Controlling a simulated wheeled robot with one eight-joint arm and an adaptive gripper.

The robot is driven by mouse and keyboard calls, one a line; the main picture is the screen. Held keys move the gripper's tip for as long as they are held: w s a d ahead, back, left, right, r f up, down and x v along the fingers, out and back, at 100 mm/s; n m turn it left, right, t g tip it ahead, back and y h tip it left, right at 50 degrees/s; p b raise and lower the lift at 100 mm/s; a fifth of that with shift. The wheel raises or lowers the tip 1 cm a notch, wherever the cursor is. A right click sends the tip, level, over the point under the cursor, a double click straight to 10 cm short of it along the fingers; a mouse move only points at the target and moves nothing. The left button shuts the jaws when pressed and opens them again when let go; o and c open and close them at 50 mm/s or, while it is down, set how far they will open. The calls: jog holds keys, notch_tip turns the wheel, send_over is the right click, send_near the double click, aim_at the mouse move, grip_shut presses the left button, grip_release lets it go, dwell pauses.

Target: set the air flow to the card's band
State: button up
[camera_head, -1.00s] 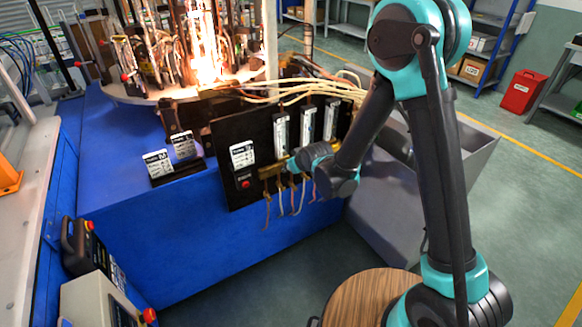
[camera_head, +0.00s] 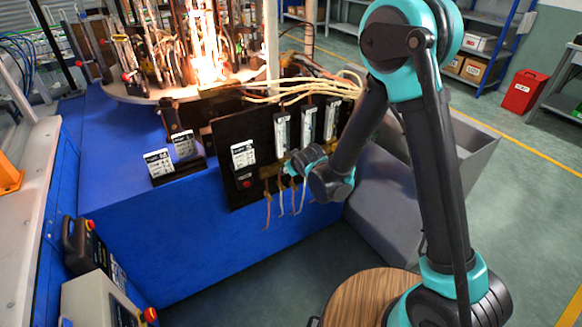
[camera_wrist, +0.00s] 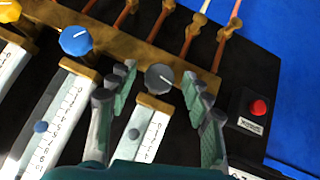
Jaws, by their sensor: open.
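A black flow panel (camera_head: 221,167) on the blue bench carries several clear scaled tubes, the leftmost tube (camera_head: 282,133) standing nearest the panel card (camera_head: 243,154). In the wrist view, a grey knob (camera_wrist: 160,78) with a white pointer line sits on a brass bar. Below it is a scaled tube (camera_wrist: 153,134) with a grey float (camera_wrist: 133,133). My gripper (camera_wrist: 160,75) is open, its fingers on either side of the grey knob; I cannot tell whether they touch it. In the head view my gripper (camera_head: 290,165) is at the panel's lower edge. Card print is too small to read.
A red button (camera_wrist: 258,107) is right of my right finger. Hoses hang from the brass bar. A burner flame (camera_head: 210,65) glows behind.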

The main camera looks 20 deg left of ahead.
jog(key=v, duration=1.2)
dwell(0.5)
jog(key=d+m+g+h, duration=0.1)
jog(key=d+m+h, duration=0.4)
jog(key=d, duration=2)
jog(key=s+d+f+m+g, duration=0.2)
jog(key=s+d+m, duration=0.4)
jog(key=s+d, duration=0.5)
jog(key=shift+d+h, duration=0.3)
jog(key=shift+d, duration=1.8)
